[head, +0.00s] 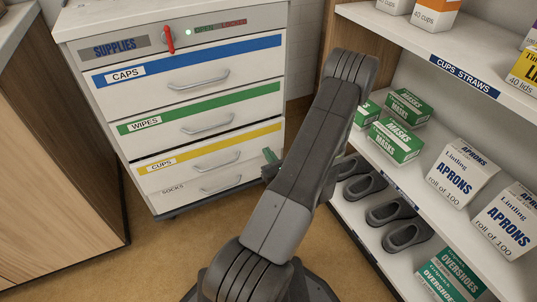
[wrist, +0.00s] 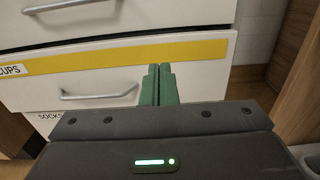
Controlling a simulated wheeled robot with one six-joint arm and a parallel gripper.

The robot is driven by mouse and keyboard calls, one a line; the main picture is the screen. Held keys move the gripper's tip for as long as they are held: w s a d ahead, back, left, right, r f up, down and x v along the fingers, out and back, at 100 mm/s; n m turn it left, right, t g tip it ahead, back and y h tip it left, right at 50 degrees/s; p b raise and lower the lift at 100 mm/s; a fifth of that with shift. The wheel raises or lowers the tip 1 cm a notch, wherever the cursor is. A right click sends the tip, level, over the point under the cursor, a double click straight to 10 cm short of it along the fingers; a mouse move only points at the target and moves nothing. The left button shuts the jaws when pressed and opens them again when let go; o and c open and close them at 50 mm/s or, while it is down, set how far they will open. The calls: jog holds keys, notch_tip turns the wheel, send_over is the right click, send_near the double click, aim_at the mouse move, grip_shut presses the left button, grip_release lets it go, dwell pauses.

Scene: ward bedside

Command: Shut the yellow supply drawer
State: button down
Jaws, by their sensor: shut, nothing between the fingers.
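The yellow-striped drawer (head: 210,150), labelled CUPS, is the third one down in the white supply cabinet. It looks nearly in line with the drawers around it; I cannot tell whether a small gap stands open. In the wrist view the yellow drawer front (wrist: 200,75) and its bar handle fill the middle. My gripper (head: 269,156) is at the right end of this drawer front, right of its handle. Its green fingers (wrist: 160,84) are shut together with nothing between them and overlap the front's right part. I cannot tell whether they touch it.
The blue CAPS drawer (head: 190,75) and green WIPES drawer (head: 200,115) are above and look shut; the SOCKS drawer (head: 205,185) is below. A red lever (head: 168,40) is on the cabinet's top panel. A stocked shelf unit (head: 365,150) stands close on the right, a wooden cabinet (head: 60,170) on the left.

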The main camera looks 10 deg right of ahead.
aim_at(253, 129)
jog(key=b+x, duration=0.2)
jog(key=x, duration=0.8)
jog(key=shift+w+a+f, duration=0.1)
jog(key=shift+w, duration=0.3)
jog(key=shift+b+x, duration=0.5)
jog(key=shift+x, duration=0.7)
jog(key=shift+w, duration=0.2)
jog(key=shift+r, duration=0.2)
